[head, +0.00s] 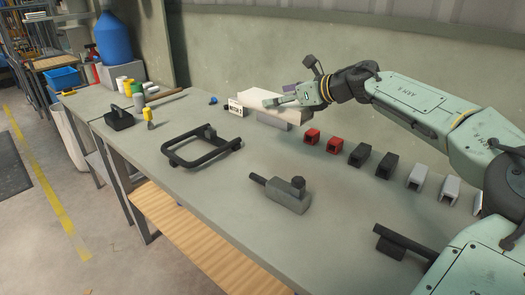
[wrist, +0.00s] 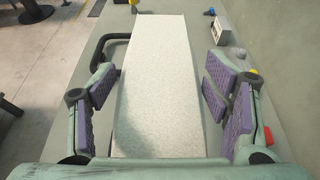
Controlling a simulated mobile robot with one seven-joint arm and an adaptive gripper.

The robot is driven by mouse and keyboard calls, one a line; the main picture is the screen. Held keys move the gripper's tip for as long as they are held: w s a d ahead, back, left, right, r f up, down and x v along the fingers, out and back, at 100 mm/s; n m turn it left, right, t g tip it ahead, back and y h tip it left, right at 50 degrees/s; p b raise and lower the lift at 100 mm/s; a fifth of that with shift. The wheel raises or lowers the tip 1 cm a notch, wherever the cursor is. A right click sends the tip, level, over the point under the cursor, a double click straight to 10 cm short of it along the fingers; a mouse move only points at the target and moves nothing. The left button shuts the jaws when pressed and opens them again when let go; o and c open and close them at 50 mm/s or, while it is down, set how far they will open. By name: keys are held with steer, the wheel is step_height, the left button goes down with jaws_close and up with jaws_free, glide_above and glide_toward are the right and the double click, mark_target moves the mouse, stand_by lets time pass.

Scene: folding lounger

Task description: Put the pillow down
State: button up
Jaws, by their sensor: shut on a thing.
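The pillow is a pale, flat, long slab (head: 262,108) near the back wall in the head view. In the wrist view the pillow (wrist: 158,110) runs lengthwise away from the palm, between the purple finger pads. My gripper (head: 283,97) is at the pillow, shut on it, with a finger on each side in the wrist view (wrist: 160,88). A grey block (head: 275,120) shows just under the pillow's near side. I cannot tell whether the pillow rests on it or hangs just above it.
A black tubular frame (head: 197,148) lies on the grey table (head: 240,222). A grey part with a black knob (head: 285,193) is at the middle. Several red, black and grey square pieces (head: 358,155) line the right. A small white box (head: 235,108) stands left of the pillow.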

steer(key=f+b, duration=0.2)
steer(key=f, duration=0.4)
steer(key=f+b, duration=0.2)
steer(key=f, duration=0.5)
steer(key=f+b, duration=0.2)
steer(key=f, duration=0.4)
steer(key=shift+s+f, duration=0.35)
steer(key=shift+f, duration=0.05)
steer(key=shift+f, duration=0.1)
steer(key=o, duration=1.3)
steer(key=shift+d, duration=0.15)
